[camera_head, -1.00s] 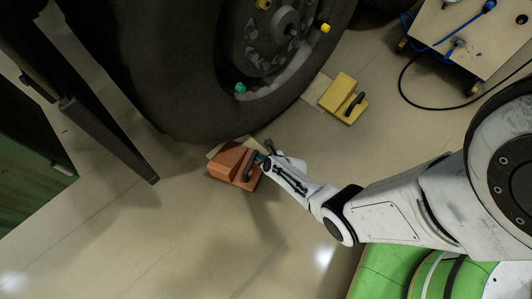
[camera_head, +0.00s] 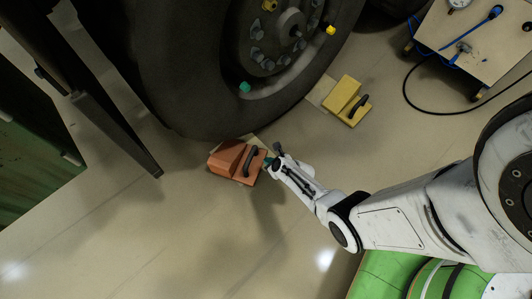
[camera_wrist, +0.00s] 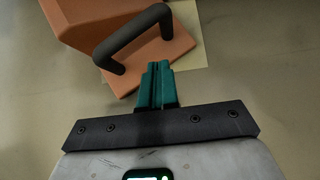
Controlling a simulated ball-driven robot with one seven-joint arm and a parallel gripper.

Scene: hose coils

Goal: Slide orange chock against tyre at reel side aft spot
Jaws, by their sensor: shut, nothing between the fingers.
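The orange chock (camera_head: 228,157) lies on the floor at the lower edge of the big dark tyre (camera_head: 165,85). Its dark handle (camera_head: 254,160) faces my gripper. A pale square spot (camera_head: 252,138) shows partly from under the chock, also in the wrist view (camera_wrist: 190,48). I cannot tell whether chock and tyre touch. My gripper (camera_head: 268,161) is at the chock's handle end. In the wrist view its teal fingers (camera_wrist: 156,68) are shut with nothing between them, tips overlapping the orange base (camera_wrist: 150,62) beside the handle. Whether they press on it is unclear.
A yellow chock (camera_head: 344,98) sits on another pale spot (camera_head: 320,90) right of the tyre. A cart (camera_head: 480,40) with a blue-handled tool and a trailing black hose stands at upper right. Dark posts (camera_head: 115,130) and a green cabinet (camera_head: 35,155) are left. Lower middle floor is clear.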

